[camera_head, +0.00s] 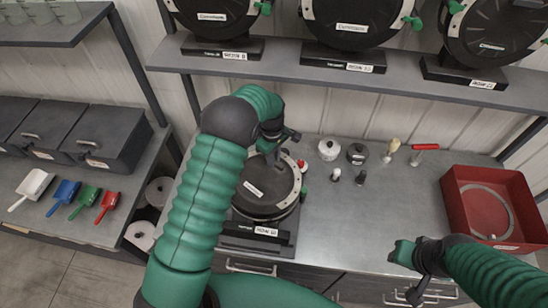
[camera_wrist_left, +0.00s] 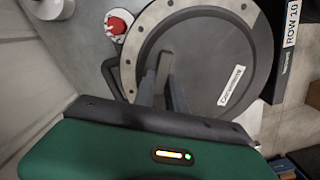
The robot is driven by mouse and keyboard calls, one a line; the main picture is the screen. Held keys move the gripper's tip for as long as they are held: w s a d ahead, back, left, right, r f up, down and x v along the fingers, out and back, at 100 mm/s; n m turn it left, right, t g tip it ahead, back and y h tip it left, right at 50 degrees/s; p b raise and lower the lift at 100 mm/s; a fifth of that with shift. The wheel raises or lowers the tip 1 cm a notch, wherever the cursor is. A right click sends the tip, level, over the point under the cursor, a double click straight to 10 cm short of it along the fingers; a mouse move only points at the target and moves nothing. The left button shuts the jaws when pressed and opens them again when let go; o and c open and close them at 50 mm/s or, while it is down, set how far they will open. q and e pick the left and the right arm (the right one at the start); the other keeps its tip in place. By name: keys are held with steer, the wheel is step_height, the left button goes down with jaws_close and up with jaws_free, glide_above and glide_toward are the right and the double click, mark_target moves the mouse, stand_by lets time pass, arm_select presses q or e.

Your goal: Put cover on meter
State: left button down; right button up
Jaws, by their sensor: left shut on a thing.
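The seed meter (camera_head: 246,224) stands on the bench with a row label on its dark base. A round dark cover (camera_head: 262,188) with a white label lies over its face. In the left wrist view the cover (camera_wrist_left: 215,60) sits beside a pale ring with holes (camera_wrist_left: 130,60); I cannot tell whether it is fully seated. My left gripper (camera_head: 274,148) is at the cover's far side. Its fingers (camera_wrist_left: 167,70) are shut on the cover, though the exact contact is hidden. My right gripper (camera_head: 405,258) is over the bench's front edge, away from the meter; its jaws are unclear.
A red bin (camera_head: 458,208) holding a pale ring stands at the right. Small containers and tools, including a white jar (camera_head: 329,149) and a red-handled tool (camera_head: 425,147), line the bench's back. Similar meters stand on the shelf (camera_head: 300,62) above.

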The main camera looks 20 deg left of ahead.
arm_select(q)
steer(key=shift+d, duration=0.1)
steer(key=shift+a+f, duration=0.1)
steer(key=shift+a, duration=0.15)
steer(key=shift+a+f, duration=0.25)
steer(key=shift+f+b, duration=0.2)
steer(key=shift+b, duration=0.15)
steer(key=shift+f, duration=0.3)
steer(key=shift+d+f, duration=0.1)
steer(key=shift+f, duration=0.1)
stand_by(1.0)
